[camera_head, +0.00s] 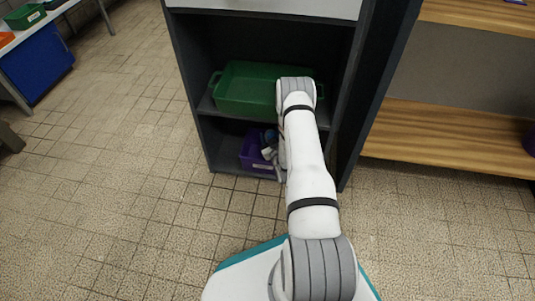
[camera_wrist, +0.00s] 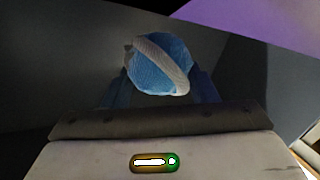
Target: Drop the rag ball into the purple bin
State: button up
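The rag ball, blue with a pale grey band, shows in the wrist view (camera_wrist: 160,65) between the two fingers of my gripper (camera_wrist: 160,88). The fingers press against its sides and hold it. In the head view, a small blue patch of the ball (camera_head: 270,136) shows by the purple bin. The purple bin (camera_head: 249,152) stands on the lowest shelf of a dark cabinet, its right part hidden by my arm. A purple surface of the bin (camera_wrist: 255,22) fills the upper right of the wrist view. I cannot tell whether the ball is over the bin's opening.
A green bin (camera_head: 242,90) sits on the shelf above the purple bin. Wooden shelves (camera_head: 450,135) stand at the right.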

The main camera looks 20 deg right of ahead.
jog(key=o, duration=0.4)
jog(key=shift+o, duration=0.2)
jog(key=shift+s, duration=0.1)
jog(key=s+a+p, duration=0.1)
jog(key=s+p, duration=0.2)
jog(key=s, duration=0.4)
jog(key=shift+s+r, duration=0.25)
jog(key=shift+s, duration=0.05)
